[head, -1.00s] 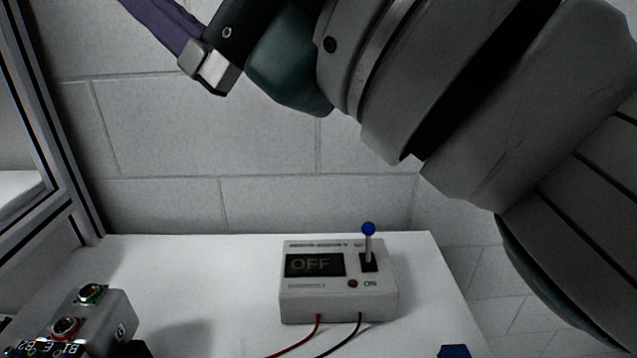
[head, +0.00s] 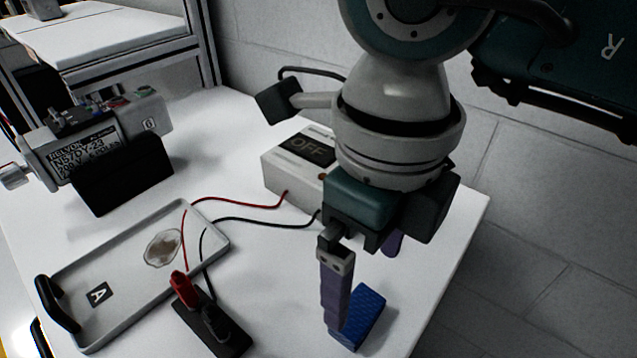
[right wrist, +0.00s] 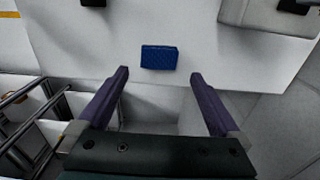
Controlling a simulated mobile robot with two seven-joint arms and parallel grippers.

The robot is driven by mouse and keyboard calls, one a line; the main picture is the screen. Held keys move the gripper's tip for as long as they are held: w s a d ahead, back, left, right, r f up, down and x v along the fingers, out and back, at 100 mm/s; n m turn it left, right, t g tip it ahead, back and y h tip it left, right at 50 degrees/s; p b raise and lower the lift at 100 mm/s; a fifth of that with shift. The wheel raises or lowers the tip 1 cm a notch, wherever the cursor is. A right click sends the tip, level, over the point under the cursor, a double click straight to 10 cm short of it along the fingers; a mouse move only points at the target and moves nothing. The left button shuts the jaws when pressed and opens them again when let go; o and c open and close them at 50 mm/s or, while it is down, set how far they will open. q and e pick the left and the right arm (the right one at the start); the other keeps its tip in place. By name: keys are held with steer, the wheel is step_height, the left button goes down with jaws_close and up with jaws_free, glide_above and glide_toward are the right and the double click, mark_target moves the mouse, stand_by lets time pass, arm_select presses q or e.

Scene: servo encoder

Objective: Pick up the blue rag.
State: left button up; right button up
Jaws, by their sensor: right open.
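The blue rag (head: 359,318) is a small folded block with a textured surface. It lies on the white table near the right front edge in the head view. In the right wrist view the blue rag (right wrist: 159,57) shows ahead of the fingertips, roughly centred between them. My right gripper (head: 338,318) points down above the table, and one purple finger covers part of the rag in the head view. In the right wrist view the right gripper (right wrist: 158,72) is open and empty, its purple fingers wide apart. My left gripper is not in view.
A grey box (head: 287,165) reading OFF stands behind my right gripper, with red and black wires. A grey tray (head: 130,262) marked A and a black block with red and black plugs (head: 211,318) lie left. A servo unit (head: 95,150) stands at the far left.

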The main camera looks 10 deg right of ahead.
mark_target(358, 311)
step_height(358, 311, down, 7)
steer(key=shift+r, duration=0.1)
steer(key=c, duration=1.2)
steer(key=shift+c, duration=0.2)
step_height(358, 311, up, 20)
steer(key=p, duration=0.1)
